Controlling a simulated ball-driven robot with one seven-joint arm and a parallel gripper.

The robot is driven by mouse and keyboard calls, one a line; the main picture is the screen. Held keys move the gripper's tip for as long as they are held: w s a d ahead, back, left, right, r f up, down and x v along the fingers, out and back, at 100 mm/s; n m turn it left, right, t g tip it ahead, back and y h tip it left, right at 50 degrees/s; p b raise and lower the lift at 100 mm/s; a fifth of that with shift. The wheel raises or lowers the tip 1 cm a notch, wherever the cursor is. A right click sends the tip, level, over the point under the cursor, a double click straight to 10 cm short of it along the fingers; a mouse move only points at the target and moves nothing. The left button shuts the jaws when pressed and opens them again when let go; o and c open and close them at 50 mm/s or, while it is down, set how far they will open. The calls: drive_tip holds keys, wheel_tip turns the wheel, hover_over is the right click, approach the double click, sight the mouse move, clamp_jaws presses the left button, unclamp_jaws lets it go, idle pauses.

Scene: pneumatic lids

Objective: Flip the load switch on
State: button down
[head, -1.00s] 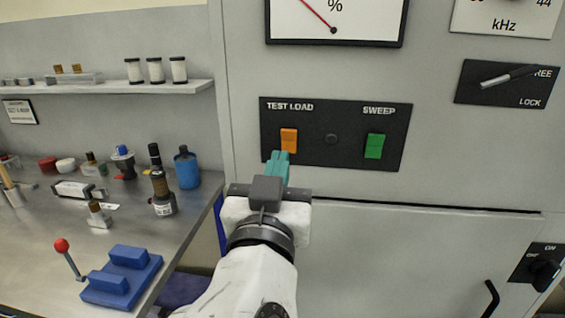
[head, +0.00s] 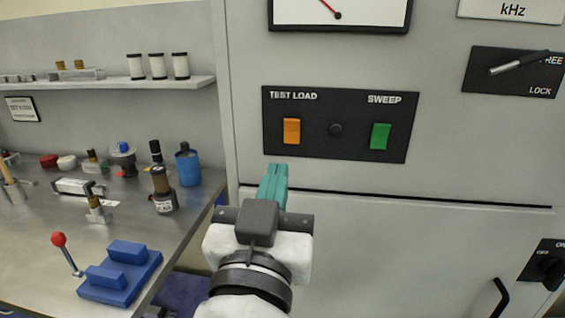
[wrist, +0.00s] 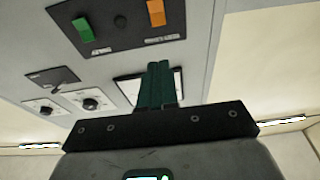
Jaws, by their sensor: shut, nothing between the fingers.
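The orange test load switch (head: 291,131) is on the black panel (head: 335,150) of the grey cabinet, under the label TEST LOAD. It also shows in the wrist view (wrist: 156,13), where the picture is upside down. The green sweep switch (head: 380,136) is to its right, with a small dark round part (head: 335,129) between them. My gripper (head: 277,168) has teal fingers, shut together and empty. In the head view its tips appear just below the panel's lower edge, below and slightly left of the orange switch. They appear apart from the switch.
A dial (head: 338,12) is above the panel. A FREE/LOCK lever (head: 518,64) is to the upper right and an ON/OFF knob (head: 548,268) to the lower right. The bench (head: 45,235) at left holds bottles and a blue block with a red-knobbed lever (head: 122,275).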

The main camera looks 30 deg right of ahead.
wheel_tip(320, 180, down, 4)
drive_tip(key=b, duration=0.3)
drive_tip(key=shift+w+d+t+h, duration=0.1)
drive_tip(key=shift+t+h, duration=0.2)
drive_tip(key=shift+t, duration=0.1)
drive_tip(key=shift+w+d+r, duration=0.1)
drive_tip(key=p, duration=0.4)
approach(293, 125)
drive_tip(key=x, duration=0.5)
drive_tip(key=shift+r, duration=0.1)
drive_tip(key=shift+p+x, duration=0.4)
drive_tip(key=shift+x, duration=0.5)
